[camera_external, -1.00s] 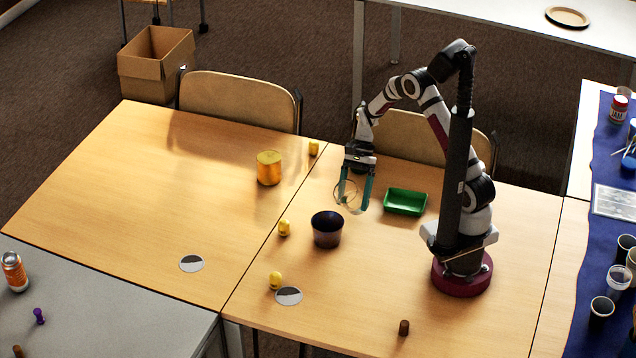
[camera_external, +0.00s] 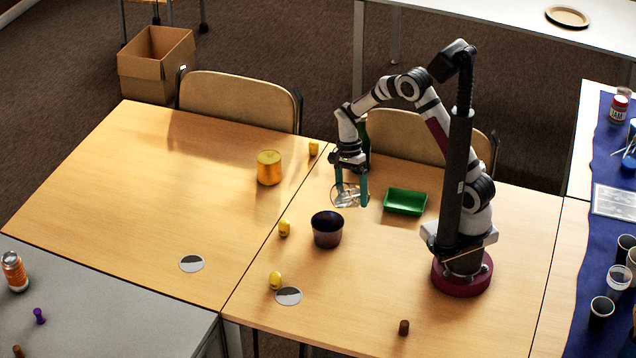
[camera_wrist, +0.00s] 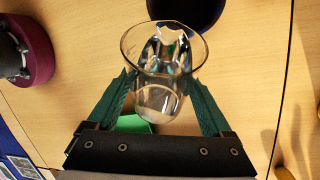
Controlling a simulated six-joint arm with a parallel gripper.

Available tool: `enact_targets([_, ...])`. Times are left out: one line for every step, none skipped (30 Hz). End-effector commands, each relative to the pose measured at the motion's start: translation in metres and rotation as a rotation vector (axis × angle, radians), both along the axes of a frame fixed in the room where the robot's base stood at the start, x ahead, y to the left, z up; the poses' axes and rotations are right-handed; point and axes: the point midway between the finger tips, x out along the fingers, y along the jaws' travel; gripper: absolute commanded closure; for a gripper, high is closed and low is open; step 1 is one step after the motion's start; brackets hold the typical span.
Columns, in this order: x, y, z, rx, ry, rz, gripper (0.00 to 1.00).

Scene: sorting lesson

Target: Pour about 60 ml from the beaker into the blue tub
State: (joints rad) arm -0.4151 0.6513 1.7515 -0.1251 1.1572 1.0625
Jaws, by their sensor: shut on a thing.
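My gripper (camera_external: 351,198) is shut on a clear glass beaker (camera_external: 344,194) and holds it above the table. In the wrist view the beaker (camera_wrist: 158,98) sits between the two teal fingers, with its open rim towards the top of the picture. It looks tilted. Clear liquid seems to be inside, but its level is hard to read. A dark tub (camera_external: 327,230), bluish in the wrist view (camera_wrist: 187,8), stands upright on the table just below and left of the beaker. No stream between them is visible. The tub's inside is too dark to read.
A green tray (camera_external: 405,202) is right of my gripper. A grey-white disc (camera_external: 288,296) and a brown cylinder (camera_external: 404,327) lie in front. The table's front right is mostly clear.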

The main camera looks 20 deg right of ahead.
Motion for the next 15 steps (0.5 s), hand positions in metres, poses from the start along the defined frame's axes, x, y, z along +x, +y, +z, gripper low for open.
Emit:
enact_targets([0.0001,0.0005,0.0007,-0.005,-0.003,0.0,0.85])
enact_targets([0.0001,0.0006,0.0011,-0.009,-0.005,-0.001,0.85])
enact_targets([0.0001,0.0006,0.0016,-0.015,-0.007,0.0,0.85])
enact_targets([0.0,0.0007,0.0019,-0.019,-0.008,0.0,0.85])
enact_targets([0.0001,0.0005,0.0022,-0.025,-0.01,0.0,0.85])
enact_targets([0.0,0.0005,0.0026,-0.031,-0.013,0.0,0.85])
enact_targets([0.0,0.0006,0.0029,-0.036,-0.014,-0.001,0.85])
enact_targets([-0.0001,0.0008,0.0033,-0.04,-0.016,0.0,0.85])
enact_targets([-0.0003,0.0008,0.0039,-0.048,-0.019,0.0,0.85])
enact_targets([-0.0003,0.0008,0.0042,-0.055,-0.022,0.0,0.85])
enact_targets([-0.0003,0.001,0.0046,-0.06,-0.024,0.001,0.85])
enact_targets([-0.0003,0.0012,0.0053,-0.068,-0.027,0.001,0.85])
enact_targets([-0.0002,0.0012,0.0056,-0.074,-0.03,0.0,0.85])
enact_targets([-0.0001,0.001,0.0061,-0.08,-0.033,0.0,0.85])
enact_targets([-0.0002,0.0011,0.0067,-0.089,-0.036,0.001,0.85])
